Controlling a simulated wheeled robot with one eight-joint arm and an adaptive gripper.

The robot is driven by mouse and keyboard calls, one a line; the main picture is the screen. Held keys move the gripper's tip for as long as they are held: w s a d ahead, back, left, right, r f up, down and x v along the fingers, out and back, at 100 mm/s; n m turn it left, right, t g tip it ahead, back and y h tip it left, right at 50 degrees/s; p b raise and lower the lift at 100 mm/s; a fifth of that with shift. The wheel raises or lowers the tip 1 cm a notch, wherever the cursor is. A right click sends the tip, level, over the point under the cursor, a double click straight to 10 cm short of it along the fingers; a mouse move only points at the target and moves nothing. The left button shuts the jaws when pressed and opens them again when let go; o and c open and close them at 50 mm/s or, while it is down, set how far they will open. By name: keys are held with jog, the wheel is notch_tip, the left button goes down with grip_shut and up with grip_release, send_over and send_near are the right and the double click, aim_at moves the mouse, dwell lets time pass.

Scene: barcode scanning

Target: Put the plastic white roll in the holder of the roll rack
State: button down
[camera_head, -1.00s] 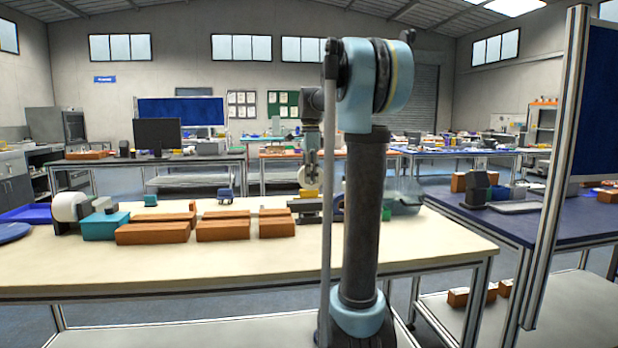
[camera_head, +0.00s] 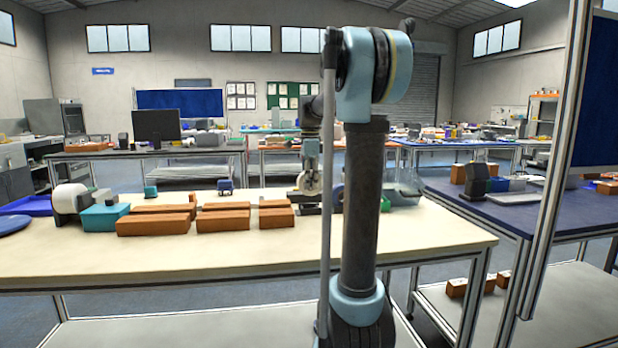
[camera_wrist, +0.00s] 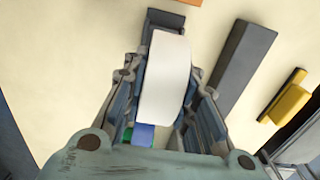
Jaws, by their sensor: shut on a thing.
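My gripper (camera_wrist: 165,95) is shut on the white roll (camera_wrist: 166,75), which stands out between its fingers in the wrist view. In the head view, the gripper and the pale roll (camera_head: 311,183) are low over the far side of the cream table, partly behind my arm. A dark grey piece (camera_wrist: 165,20) shows beyond the roll's far end; it may be part of the roll rack, but I cannot tell whether the roll touches it. A long dark grey bar (camera_wrist: 245,65) lies to the right, apart from the roll.
A yellow block (camera_wrist: 288,103) lies right of the bar. Orange-brown boxes (camera_head: 222,220) and a teal bin (camera_head: 104,217) stand left on the table (camera_head: 200,262). Another white roll (camera_head: 70,199) stands at the far left. The table's front is clear.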

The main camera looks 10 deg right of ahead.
aim_at(310, 193)
jog(key=shift+f, duration=2.65)
jog(key=c, duration=1.2)
grip_release()
jog(key=shift+r, duration=0.1)
notch_tip(310, 193, up, 12)
jog(key=shift+f, duration=0.1)
